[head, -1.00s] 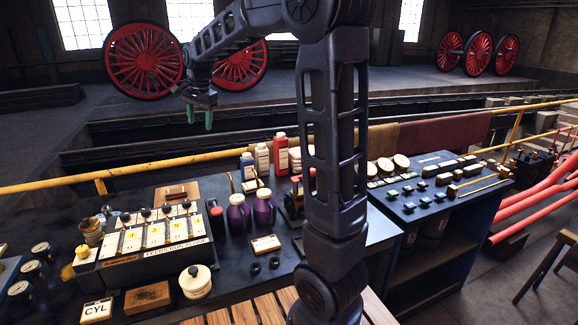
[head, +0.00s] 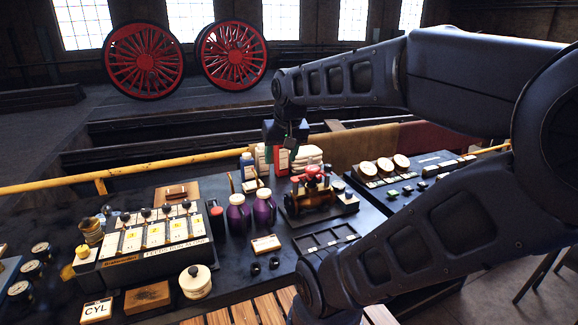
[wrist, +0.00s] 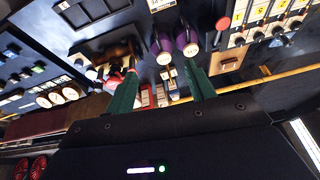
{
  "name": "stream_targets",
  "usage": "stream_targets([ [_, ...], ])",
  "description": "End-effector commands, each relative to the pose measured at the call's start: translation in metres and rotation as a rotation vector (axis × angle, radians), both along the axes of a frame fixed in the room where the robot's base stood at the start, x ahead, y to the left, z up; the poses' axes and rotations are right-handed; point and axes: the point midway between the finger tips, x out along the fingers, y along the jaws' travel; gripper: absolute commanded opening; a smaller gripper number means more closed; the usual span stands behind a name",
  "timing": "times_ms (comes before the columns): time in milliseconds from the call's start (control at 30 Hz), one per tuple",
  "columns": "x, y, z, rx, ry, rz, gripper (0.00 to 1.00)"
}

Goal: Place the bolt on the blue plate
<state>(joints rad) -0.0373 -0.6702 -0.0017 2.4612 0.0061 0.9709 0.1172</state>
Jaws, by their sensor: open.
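I cannot pick out a bolt or a blue plate for certain in either view. Two small dark round parts (head: 264,266) lie on the bench in front of a small labelled card; they are too small to identify. My gripper (head: 287,146) is above the back of the bench, near the bottles, in the head view. In the wrist view its two green fingers stand wide apart, with nothing held between them (wrist: 163,84). A dark compartment tray (head: 326,240) lies at the bench's front right; its contents are unclear.
A brass-and-red valve fitting (head: 312,197) stands on a block below my gripper. Two purple jugs (head: 238,215) are left of it, with red and white bottles behind. A lever console (head: 150,240) fills the left. A yellow rail (head: 120,172) runs behind the bench.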

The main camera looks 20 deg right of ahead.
Motion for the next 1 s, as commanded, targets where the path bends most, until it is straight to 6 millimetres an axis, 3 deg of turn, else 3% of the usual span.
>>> stream_targets([
  [100,-0.021,-0.007,-0.012,-0.031,-0.015,0.041,0.54],
  [267,-0.032,-0.010,-0.021,-0.051,-0.021,0.071,0.54],
  [1000,-0.032,-0.010,-0.021,-0.053,-0.022,0.075,0.54],
])
